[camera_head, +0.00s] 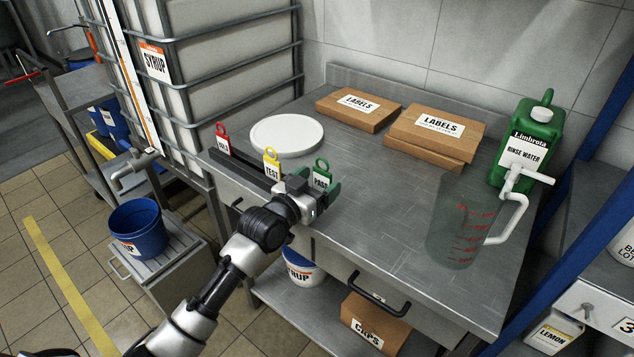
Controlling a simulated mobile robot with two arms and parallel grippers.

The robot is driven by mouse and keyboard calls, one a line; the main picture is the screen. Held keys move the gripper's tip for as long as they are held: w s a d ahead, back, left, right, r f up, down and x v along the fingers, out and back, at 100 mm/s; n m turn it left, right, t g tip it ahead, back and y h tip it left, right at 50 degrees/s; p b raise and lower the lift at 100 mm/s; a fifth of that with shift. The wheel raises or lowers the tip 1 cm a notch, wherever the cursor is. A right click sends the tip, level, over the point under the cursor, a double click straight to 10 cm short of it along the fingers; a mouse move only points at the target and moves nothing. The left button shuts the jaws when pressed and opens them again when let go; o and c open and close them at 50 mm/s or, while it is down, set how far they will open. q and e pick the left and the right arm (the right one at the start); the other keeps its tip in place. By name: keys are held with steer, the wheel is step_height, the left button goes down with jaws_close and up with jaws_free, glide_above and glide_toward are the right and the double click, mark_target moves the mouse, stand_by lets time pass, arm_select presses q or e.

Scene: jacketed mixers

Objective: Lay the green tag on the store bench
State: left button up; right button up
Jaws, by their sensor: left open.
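The green tag (321,174), marked PASS, stands upright at the right end of a dark rack (246,168) along the left front edge of the steel bench (378,205). Its lower part is partly hidden by my left gripper. My left gripper (308,190) is open, right at the green tag. I cannot tell whether the tag is between its fingers or touches them. A yellow tag (271,164) marked TEST and a red tag (222,139) stand in the same rack to the left. My right gripper is not in view.
On the bench are a round white lid (287,134), cardboard LABELS boxes (436,132), a clear jug (462,230) and a green rinse water canister (530,140). The bench middle is clear. A caged white tank (225,70) stands left, with a blue bucket (137,230) below.

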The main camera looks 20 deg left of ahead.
arm_select(q)
steer(key=shift+r, duration=0.1)
steer(key=shift+s, duration=0.15)
steer(key=v, duration=1.2)
steer(key=a+f+n+g+y, duration=0.1)
steer(key=a+f+g+y, duration=0.1)
steer(key=f, duration=0.9)
steer(key=a+f+n+g+y, duration=0.1)
steer(key=a+f+g+y, duration=0.1)
steer(key=f, duration=0.8)
steer(key=s+f+g+y, duration=0.15)
steer(key=s+f, duration=0.25)
steer(key=f, duration=0.4)
steer(key=s+f+g, duration=0.2)
steer(key=s+f, duration=0.2)
steer(key=f, duration=0.3)
steer(key=s+d+f+g, duration=0.1)
steer(key=s+f+g, duration=0.1)
steer(key=s+f, duration=0.5)
steer(key=s+d+f+g, duration=0.1)
steer(key=s+f+g, duration=0.2)
steer(key=s, duration=1.2)
steer(key=s+f+g, duration=0.3)
steer(key=s+f, duration=0.7)
steer(key=s, duration=0.1)
steer(key=shift+s+d+f+y, duration=0.2)
steer(key=shift+d+f+y, duration=0.15)
steer(key=shift+d, duration=0.05)
